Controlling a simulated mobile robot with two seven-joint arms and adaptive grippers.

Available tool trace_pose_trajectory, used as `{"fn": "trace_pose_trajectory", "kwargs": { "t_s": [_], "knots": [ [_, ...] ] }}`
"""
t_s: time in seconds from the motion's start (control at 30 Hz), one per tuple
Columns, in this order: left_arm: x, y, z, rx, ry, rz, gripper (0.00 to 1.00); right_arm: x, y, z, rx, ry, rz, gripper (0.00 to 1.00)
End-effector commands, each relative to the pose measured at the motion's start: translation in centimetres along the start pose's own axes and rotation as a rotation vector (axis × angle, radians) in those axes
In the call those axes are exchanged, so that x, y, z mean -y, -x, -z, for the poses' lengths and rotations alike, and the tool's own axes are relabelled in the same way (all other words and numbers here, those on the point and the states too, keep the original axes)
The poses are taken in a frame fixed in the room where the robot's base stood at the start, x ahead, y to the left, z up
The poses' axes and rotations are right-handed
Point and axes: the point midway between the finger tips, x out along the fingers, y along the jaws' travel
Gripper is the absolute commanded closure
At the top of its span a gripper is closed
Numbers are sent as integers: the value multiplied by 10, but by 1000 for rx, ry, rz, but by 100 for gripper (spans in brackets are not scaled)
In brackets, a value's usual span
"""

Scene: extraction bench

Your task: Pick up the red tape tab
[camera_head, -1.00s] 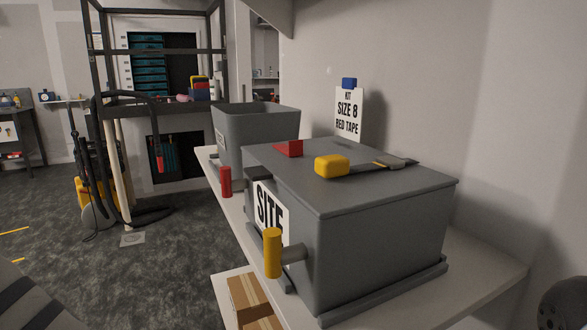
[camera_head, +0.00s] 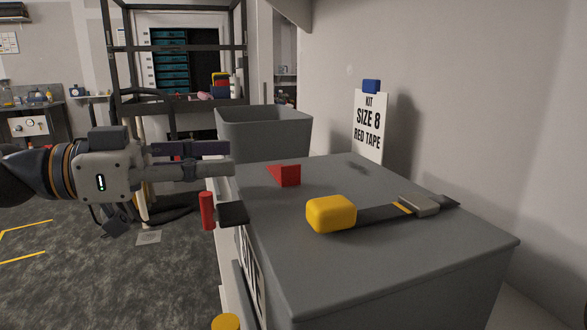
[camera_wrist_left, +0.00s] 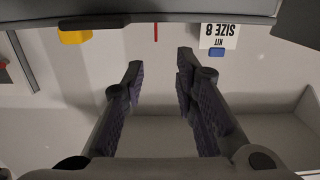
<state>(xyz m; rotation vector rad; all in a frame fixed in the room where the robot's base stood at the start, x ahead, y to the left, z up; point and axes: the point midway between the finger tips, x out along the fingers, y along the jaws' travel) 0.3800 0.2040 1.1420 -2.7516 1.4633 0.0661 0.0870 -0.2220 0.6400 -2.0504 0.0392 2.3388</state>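The red tape tab (camera_head: 285,175) is a small red wedge-shaped piece on the grey lid of the closed box (camera_head: 400,245), near its far left part. My left gripper (camera_head: 231,157) comes in from the left, fingers pointing right, with its tips left of the tab and apart from it. In the left wrist view the fingers of my left gripper (camera_wrist_left: 160,62) are spread with nothing between them. A thin red strip beyond the tips there may be the tab; I cannot tell for sure. My right gripper is not in view.
A sign reading "KIT SIZE 8 RED TAPE" (camera_head: 370,125) stands by the wall. An open grey bin (camera_head: 265,130) is behind. A red handle (camera_head: 207,211) sticks out left.

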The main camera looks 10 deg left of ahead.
Motion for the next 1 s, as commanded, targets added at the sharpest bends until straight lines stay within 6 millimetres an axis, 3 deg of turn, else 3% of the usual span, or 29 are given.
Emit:
{"fn": "trace_pose_trajectory", "kwargs": {
  "t_s": [0.07, 0.27, 0.53, 0.7, 0.97, 1.0],
  "knots": [
    [1, -23, -7, 17, 5, -1, 73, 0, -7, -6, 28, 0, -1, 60],
    [-2, -36, 1, 0, 0, -5, 73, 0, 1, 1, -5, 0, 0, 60],
    [-1, -57, -9, 7, 8, -1, 73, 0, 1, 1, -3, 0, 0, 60],
    [1, -90, -20, 13, 15, -1, 73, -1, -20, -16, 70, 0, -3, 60],
    [-2, -93, -11, 3, 5, 1, 73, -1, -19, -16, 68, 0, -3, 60],
    [-2, -93, -11, 3, 5, 1, 78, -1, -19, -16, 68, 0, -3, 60]
  ]
}}
